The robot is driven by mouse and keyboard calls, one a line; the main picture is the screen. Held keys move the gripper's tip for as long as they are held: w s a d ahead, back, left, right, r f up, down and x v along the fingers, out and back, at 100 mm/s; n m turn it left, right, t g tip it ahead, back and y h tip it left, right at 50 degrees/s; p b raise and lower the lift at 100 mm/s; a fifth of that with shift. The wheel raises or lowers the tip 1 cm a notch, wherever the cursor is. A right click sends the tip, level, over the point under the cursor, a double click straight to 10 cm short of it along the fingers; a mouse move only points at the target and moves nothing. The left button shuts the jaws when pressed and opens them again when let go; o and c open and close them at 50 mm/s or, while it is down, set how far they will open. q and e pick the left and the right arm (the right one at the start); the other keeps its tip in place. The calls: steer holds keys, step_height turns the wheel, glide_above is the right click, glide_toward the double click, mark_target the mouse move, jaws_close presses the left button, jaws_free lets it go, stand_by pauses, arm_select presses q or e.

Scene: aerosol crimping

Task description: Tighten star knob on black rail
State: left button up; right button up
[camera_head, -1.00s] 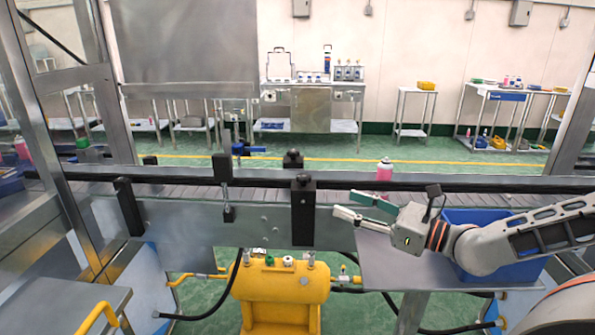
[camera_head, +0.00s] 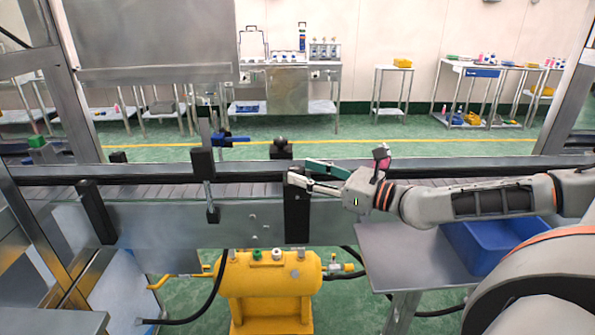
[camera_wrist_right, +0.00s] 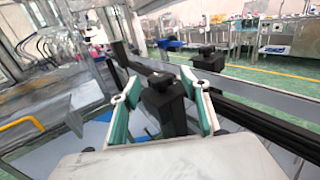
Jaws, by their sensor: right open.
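The black rail (camera_head: 60,180) runs along the front of the conveyor. A black bracket (camera_head: 297,215) stands on it near the middle. Its dark star knob (camera_wrist_right: 160,80) shows on top in the right wrist view, between the two fingers; in the head view the fingers mostly hide it. My right gripper (camera_head: 299,173) is open, with green-lined fingers, and reaches in from the right at the bracket's top. In the right wrist view the gripper (camera_wrist_right: 160,86) has one finger on each side of the knob. I cannot tell whether either touches it. My left gripper is out of view.
A second black knob (camera_head: 281,145) stands on the far rail behind. Another black bracket (camera_head: 203,165) is to the left. A pink bottle (camera_head: 381,155) is close behind my right wrist. A blue bin (camera_head: 490,245) and a yellow tank (camera_head: 265,290) are lower down.

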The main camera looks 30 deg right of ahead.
steer(key=shift+w+a+r+p, duration=0.2)
steer(key=shift+w+p, duration=0.2)
steer(key=shift+w, duration=0.3)
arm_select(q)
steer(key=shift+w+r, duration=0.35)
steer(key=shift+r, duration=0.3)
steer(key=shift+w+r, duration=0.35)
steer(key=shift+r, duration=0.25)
arm_select(e)
steer(key=shift+w+a+f, duration=0.15)
steer(key=shift+w+a, duration=0.2)
steer(key=shift+w, duration=0.2)
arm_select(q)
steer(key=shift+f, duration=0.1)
arm_select(e)
steer(key=shift+c, duration=1)
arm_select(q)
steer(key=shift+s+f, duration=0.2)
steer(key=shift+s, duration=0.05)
arm_select(e)
steer(key=c, duration=0.9)
